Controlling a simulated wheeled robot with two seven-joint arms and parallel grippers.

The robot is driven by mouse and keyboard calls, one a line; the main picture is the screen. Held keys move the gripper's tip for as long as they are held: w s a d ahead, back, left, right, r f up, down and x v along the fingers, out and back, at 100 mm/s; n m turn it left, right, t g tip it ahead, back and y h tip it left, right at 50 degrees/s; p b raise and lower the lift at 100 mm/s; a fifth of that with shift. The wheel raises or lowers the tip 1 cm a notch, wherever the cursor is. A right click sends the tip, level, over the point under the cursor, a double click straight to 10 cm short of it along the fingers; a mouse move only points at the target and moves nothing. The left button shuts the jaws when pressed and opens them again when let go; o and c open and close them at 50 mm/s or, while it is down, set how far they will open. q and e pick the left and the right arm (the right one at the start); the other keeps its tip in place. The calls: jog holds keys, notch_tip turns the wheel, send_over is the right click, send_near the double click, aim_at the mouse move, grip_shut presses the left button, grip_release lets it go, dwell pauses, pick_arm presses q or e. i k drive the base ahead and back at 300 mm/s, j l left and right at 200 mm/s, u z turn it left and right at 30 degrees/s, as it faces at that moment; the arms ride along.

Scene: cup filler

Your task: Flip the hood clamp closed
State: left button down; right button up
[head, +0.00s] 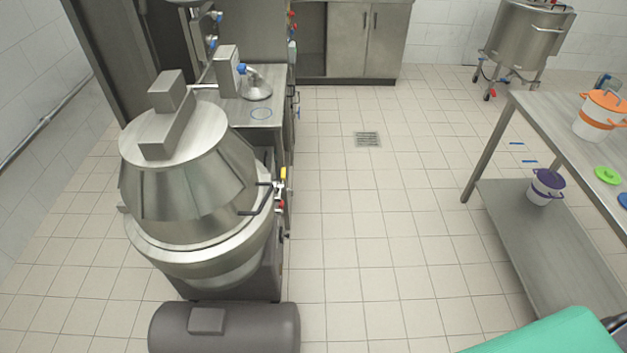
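The hood (188,165) is a faceted metal cone on a round steel machine (205,255) at the left of the head view. It sits down over the bowl. Dark bent handles (249,212) stick out at the hood's right side, near its lower edge. They may be the hood clamp, but they are too small for me to tell whether it is open or closed. Neither of my grippers shows in the head view.
A grey motor-like cylinder (226,328) lies in front of the machine. Tiled floor (370,220) is clear to its right. A steel table (549,126) with tubs stands at the right. A wheeled vessel (524,40) and a cabinet (352,45) stand at the back.

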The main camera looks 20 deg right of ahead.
aim_at(281, 187)
jog(key=k+l, duration=0.1)
jog(key=l, duration=0.25)
jog(key=k+l, duration=0.1)
jog(key=l, duration=0.3)
jog(key=i+l, duration=0.15)
jog(key=l, duration=0.25)
jog(key=i+l+u, duration=0.1)
jog(key=l, duration=0.25)
jog(key=i+l, duration=0.15)
jog(key=i, duration=0.3)
jog(key=i+l+u, duration=0.1)
jog(key=i, duration=0.35)
jog(key=i+l, duration=0.2)
jog(key=i, duration=0.25)
